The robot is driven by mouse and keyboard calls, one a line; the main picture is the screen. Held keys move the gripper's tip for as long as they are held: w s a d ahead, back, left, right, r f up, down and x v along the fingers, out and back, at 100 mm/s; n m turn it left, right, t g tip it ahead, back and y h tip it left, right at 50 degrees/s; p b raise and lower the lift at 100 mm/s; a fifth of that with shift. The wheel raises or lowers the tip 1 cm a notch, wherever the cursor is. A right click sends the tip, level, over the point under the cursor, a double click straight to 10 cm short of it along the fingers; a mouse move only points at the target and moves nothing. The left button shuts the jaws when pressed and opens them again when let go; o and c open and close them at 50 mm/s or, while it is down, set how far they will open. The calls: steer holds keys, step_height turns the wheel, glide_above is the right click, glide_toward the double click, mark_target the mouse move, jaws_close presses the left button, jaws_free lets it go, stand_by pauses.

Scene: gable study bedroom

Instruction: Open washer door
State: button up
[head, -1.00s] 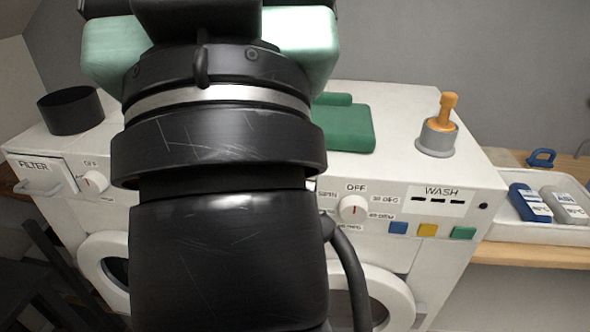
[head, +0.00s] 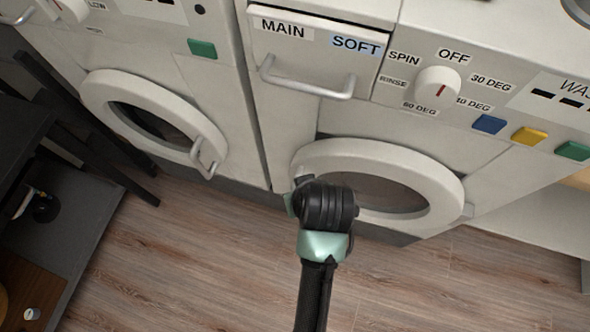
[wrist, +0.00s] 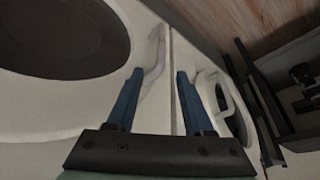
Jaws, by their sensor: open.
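The right washer's round door (head: 375,152) has a white ring and dark glass and looks shut. My arm covers its left edge in the head view, hiding most of its handle side. In the wrist view, the door (wrist: 60,108) fills the left side, and a pale bar handle (wrist: 155,58) stands at its edge. My gripper (wrist: 159,73) has blue fingers spread apart. The handle shows between the fingertips, closer to the left one; I cannot tell whether they reach around it. The fingers are hidden in the head view.
A second washer stands at left with a shut round door (head: 95,92) and bar handle (head: 205,158). A drawer handle (head: 305,85) juts out above the gap. A dark chair (head: 85,125) and low cabinet stand far left. The wooden floor (head: 200,265) in front is clear.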

steer(key=b+x, duration=0.2)
steer(key=x, duration=1)
steer(key=shift+a+f+b, duration=0.15)
steer(key=shift+f+b, duration=0.15)
steer(key=shift+f, duration=0.05)
jaws_close()
stand_by(0.9)
